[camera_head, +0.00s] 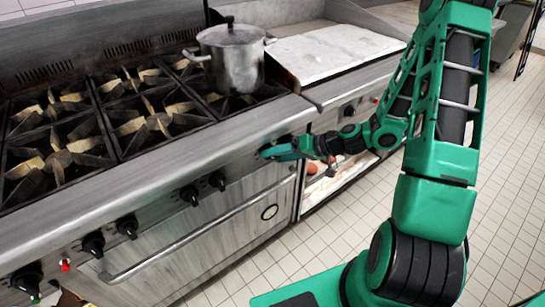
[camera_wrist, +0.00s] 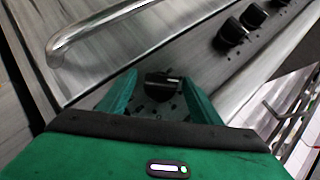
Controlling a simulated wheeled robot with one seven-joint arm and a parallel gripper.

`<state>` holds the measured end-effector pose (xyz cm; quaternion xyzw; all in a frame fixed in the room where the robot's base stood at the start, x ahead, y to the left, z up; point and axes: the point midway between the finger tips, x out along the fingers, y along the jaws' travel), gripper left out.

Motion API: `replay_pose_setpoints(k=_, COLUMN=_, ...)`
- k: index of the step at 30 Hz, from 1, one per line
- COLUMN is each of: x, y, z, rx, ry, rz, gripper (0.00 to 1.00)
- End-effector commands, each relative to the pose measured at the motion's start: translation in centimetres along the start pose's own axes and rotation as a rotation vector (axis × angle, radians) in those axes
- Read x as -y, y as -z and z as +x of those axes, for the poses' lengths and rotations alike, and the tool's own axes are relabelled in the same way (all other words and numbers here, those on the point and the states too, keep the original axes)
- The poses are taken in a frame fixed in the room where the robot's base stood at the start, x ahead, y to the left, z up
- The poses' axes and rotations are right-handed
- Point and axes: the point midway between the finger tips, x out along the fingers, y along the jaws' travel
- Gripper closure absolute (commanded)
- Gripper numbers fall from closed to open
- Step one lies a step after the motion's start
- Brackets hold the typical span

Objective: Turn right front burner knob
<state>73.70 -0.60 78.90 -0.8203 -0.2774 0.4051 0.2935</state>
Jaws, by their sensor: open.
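A black burner knob (camera_wrist: 163,86) sits on the steel front panel at the right end of the stove's knob row. In the wrist view it lies between the two green fingers of my gripper (camera_wrist: 160,76), which is open. In the head view my gripper (camera_head: 272,151) is at the right end of the stove front. There the fingers mostly hide the knob.
Other black knobs (camera_head: 218,181) line the panel to the left. The oven door handle (camera_head: 190,238) runs below them. A griddle (camera_head: 335,50) is to the right. The tiled floor in front is clear.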

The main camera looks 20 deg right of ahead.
Motion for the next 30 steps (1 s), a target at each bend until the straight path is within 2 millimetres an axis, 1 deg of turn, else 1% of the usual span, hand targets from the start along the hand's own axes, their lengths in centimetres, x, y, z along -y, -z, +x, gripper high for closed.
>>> replay_pose_setpoints(k=3, x=-0.1, y=0.1, z=-2.3, rx=-0.003, ry=-0.004, rz=0.001, gripper=0.42)
replay_pose_setpoints(k=9, x=-0.1, y=0.1, z=-6.0, rx=-0.003, ry=-0.004, rz=0.001, gripper=0.42)
replay_pose_setpoints(k=15, x=-0.2, y=0.1, z=-8.4, rx=-0.001, ry=-0.005, rz=0.002, gripper=0.42)
replay_pose_setpoints(k=20, x=-0.1, y=0.0, z=-9.0, rx=0.001, ry=-0.002, rz=0.002, gripper=0.42)
replay_pose_setpoints(k=30, x=-0.1, y=0.0, z=-9.1, rx=0.001, ry=-0.002, rz=0.002, gripper=0.42)
